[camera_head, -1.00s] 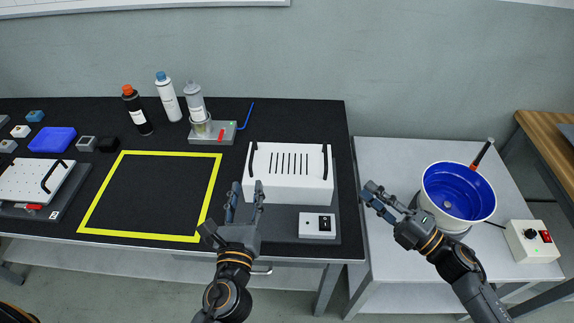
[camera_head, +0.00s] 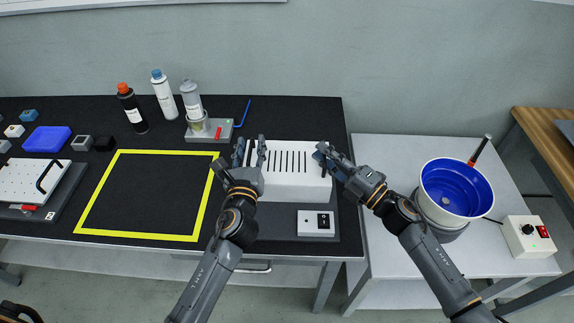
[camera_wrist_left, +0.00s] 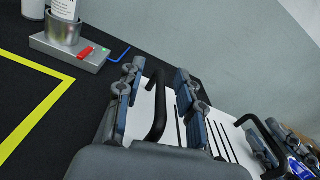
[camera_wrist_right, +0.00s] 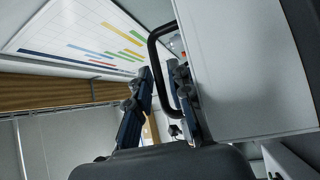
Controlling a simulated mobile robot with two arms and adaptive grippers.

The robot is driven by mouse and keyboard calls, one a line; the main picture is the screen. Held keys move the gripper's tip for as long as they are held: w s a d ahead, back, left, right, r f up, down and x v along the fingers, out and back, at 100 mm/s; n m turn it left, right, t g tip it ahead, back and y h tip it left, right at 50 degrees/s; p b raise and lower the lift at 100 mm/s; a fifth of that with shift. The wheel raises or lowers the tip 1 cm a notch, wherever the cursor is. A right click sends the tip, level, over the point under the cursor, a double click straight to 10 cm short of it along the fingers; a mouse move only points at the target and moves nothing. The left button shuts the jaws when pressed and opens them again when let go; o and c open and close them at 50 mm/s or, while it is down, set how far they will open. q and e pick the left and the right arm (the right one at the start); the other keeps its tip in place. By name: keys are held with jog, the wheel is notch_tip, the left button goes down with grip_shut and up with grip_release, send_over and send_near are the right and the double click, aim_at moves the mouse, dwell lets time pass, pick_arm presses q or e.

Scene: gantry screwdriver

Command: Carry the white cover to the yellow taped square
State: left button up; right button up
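The white cover (camera_head: 292,187), a slotted box with a black handle at each end, sits on the black bench top. My left gripper (camera_head: 251,150) is open at the cover's left handle; in the left wrist view that handle (camera_wrist_left: 157,105) stands between the spread fingers (camera_wrist_left: 157,92). My right gripper (camera_head: 328,156) is open at the right end; in the right wrist view the right handle (camera_wrist_right: 158,60) runs between its fingers (camera_wrist_right: 163,85), one of them between handle and cover wall. The yellow taped square (camera_head: 137,236) lies empty to the left.
A switch box (camera_head: 316,223) is in front of the cover. Bottles (camera_head: 165,97) and a grey fixture with a red lever (camera_head: 209,130) stand behind. A blue bowl (camera_head: 455,192) stands on the right table.

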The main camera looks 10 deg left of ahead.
pick_arm(q)
jog(key=shift+w, duration=0.25)
pick_arm(e)
jog(key=shift+w+a, duration=0.15)
jog(key=shift+a, duration=0.05)
pick_arm(q)
jog(key=c, duration=0.6)
pick_arm(e)
grip_shut()
pick_arm(q)
grip_shut()
jog(key=shift+r, duration=0.2)
pick_arm(e)
jog(key=shift+r, duration=0.2)
